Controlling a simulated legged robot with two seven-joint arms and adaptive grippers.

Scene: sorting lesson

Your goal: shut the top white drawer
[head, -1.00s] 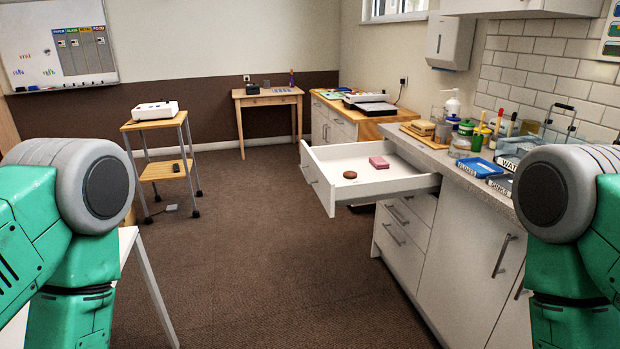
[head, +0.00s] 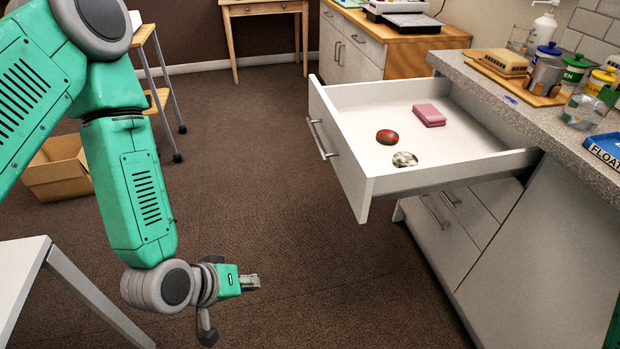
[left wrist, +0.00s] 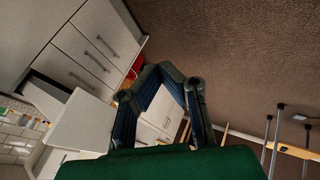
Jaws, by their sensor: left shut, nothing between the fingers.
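The top white drawer (head: 338,148) stands pulled far out of the white cabinet under the grey counter. Its front panel with a metal handle (head: 320,139) faces left. Inside lie a pink block (head: 429,115), a reddish oval piece (head: 387,137) and a speckled grey-white piece (head: 404,159). My left gripper (head: 252,282) is shut and empty, low over the floor, left of and nearer than the drawer, and apart from it. Its dark fingers (left wrist: 168,72) also show in the left wrist view. My right gripper is out of view.
Lower drawers (head: 440,213) of the cabinet look shut. The grey counter (head: 500,95) holds jars and a wooden board (head: 518,80). A white table (head: 22,270) is at the left, with a cardboard box (head: 58,168) beyond it. The brown floor (head: 300,240) before the drawer is clear.

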